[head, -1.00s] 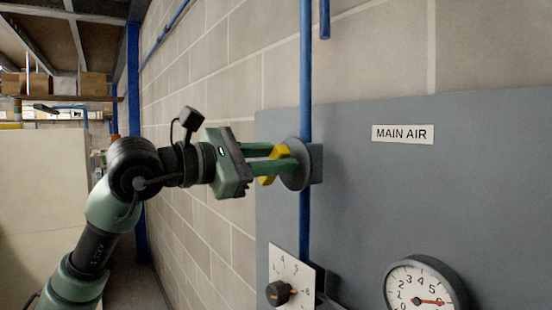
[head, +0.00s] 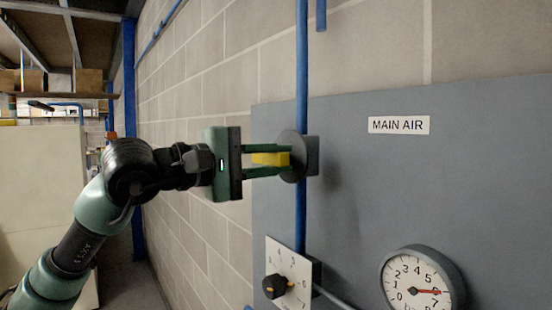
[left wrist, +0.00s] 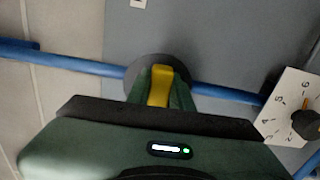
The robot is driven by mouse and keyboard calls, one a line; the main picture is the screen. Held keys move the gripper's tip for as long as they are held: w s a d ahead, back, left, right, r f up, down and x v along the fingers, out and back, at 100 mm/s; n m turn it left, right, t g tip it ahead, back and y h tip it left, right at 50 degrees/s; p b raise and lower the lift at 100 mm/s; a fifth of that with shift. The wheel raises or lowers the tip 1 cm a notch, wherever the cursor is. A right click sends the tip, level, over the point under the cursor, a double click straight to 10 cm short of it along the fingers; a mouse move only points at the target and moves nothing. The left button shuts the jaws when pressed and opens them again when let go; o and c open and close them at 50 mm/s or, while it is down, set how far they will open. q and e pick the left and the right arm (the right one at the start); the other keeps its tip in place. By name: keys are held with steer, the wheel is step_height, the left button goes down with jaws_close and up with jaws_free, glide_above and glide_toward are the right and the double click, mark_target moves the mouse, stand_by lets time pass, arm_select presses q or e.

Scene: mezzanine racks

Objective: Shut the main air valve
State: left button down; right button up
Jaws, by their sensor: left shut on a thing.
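The main air valve has a yellow handle (head: 270,159) on a dark round disc (head: 294,157), set on a vertical blue pipe (head: 302,70). The "MAIN AIR" label (head: 399,125) is on the grey panel to the right. My left gripper (head: 284,160) is shut on the yellow handle, with its green fingers above and below it. The handle also shows in the left wrist view (left wrist: 160,86), between the fingers in front of the disc. My right gripper is not in view.
Below the valve is a white dial plate (head: 290,262) with a black knob (head: 275,286). A round gauge (head: 422,280) with a red needle is at the lower right. A block wall (head: 225,90) runs behind my left arm.

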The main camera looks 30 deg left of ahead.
arm_select(q)
steer(key=shift+f+m, duration=0.1)
steer(key=shift+m, duration=0.3)
steer(key=c, duration=1.2)
jaws_free()
steer(key=shift+c, duration=0.2)
steer(key=shift+s+a+f+b, duration=0.1)
steer(key=shift+s+a+b, duration=0.1)
steer(key=shift+s+b, duration=0.15)
steer(key=b+v, duration=0.3)
steer(key=v, duration=0.4)
steer(key=shift+d, duration=0.1)
